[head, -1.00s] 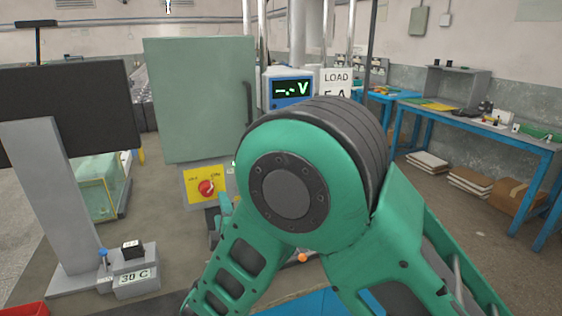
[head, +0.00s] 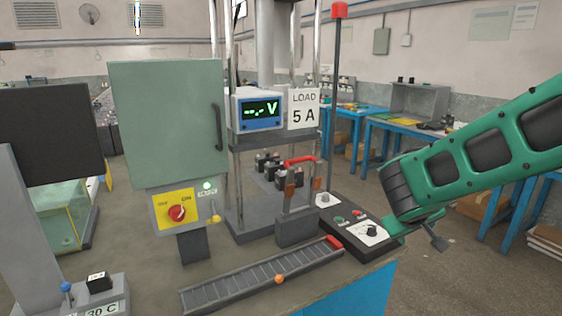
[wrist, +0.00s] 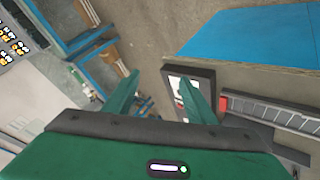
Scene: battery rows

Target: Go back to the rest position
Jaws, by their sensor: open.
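My gripper (wrist: 157,98) is open and empty in the wrist view, its two green fingers spread with floor showing between them. The right finger overlaps the view of the black control box (wrist: 190,90) near the bench's edge. In the head view my green arm comes in from the right. Its end hangs beside the right end of the control box (head: 350,226), partly hidden there by the arm. I cannot make out the fingers clearly in that view.
A grey-green cabinet (head: 165,120) with a yellow switch plate (head: 175,210), a blue meter (head: 258,108) and a "LOAD 5 A" sign (head: 303,107) stand on the bench. A dark ribbed track (head: 235,283) lies in front. Floor right of the bench is open before blue tables (head: 440,135).

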